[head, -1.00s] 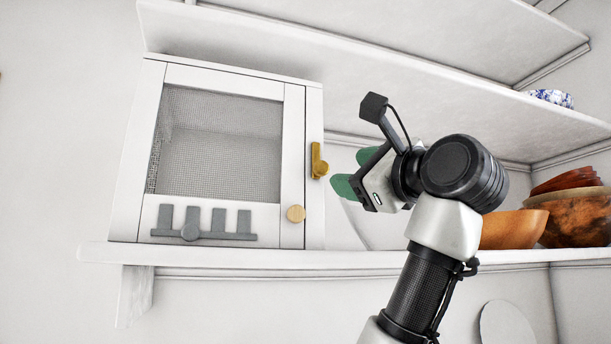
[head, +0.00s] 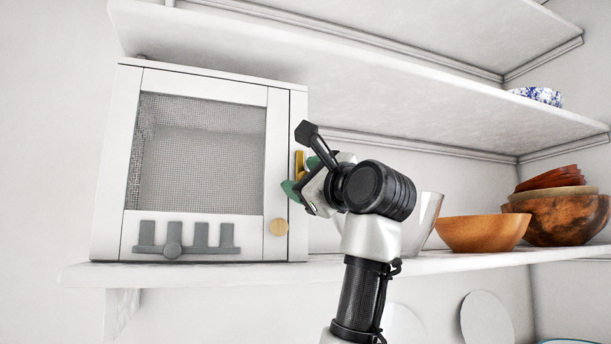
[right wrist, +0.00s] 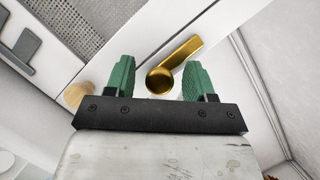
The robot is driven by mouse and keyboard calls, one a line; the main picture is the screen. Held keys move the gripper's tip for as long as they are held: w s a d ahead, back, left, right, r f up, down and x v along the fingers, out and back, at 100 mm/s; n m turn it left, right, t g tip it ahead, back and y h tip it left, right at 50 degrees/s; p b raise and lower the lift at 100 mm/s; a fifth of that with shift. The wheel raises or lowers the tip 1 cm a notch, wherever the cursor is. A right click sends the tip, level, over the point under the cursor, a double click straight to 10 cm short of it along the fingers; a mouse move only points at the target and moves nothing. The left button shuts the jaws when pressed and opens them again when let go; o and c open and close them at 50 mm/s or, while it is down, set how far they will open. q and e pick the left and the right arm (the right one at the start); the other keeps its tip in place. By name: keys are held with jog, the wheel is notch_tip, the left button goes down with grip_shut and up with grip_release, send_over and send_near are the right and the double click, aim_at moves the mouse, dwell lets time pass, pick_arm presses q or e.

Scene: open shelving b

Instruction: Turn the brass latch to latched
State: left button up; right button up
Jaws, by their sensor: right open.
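The brass latch (head: 299,165) is on the right-hand frame of a white cabinet (head: 296,110) with a mesh door (head: 131,160). In the head view the latch's lever points up, and its lower part is hidden behind my right gripper (head: 296,190). In the right wrist view the latch (right wrist: 172,68) shows its round hub and lever between the two green fingers of my right gripper (right wrist: 158,78). The fingers are open, one on each side of the hub, with visible gaps. A round wooden knob (head: 278,227) is on the door below the latch. My left gripper is not in view.
A grey rack with several prongs (head: 187,240) is on the cabinet's lower front. A clear glass vessel (head: 428,215) and wooden bowls (head: 482,232) stand right of the cabinet on the shelf (head: 440,262). Another shelf (head: 420,95) runs overhead.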

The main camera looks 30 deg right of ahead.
jog(key=shift+w, duration=0.1)
jog(key=c, duration=0.9)
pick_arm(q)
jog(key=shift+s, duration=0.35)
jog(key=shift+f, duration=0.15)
pick_arm(e)
jog(key=shift+n, duration=0.3)
jog(key=n+g+y+b, duration=0.1)
jog(key=n, duration=0.3)
jog(key=shift+g, duration=0.3)
jog(key=n, duration=0.2)
jog(key=n+g, duration=0.1)
jog(key=n, duration=0.1)
jog(key=shift+n+g+y, duration=0.3)
jog(key=shift+n, duration=0.1)
jog(key=n+g, duration=0.1)
jog(key=n, duration=0.2)
jog(key=shift+n+g, duration=0.4)
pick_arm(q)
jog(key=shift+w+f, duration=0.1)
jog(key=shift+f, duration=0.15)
pick_arm(e)
jog(key=n+h, duration=0.1)
jog(key=n, duration=0.1)
jog(key=n+g+h, duration=0.1)
jog(key=shift+f+n, duration=0.2)
jog(key=shift+n, duration=0.2)
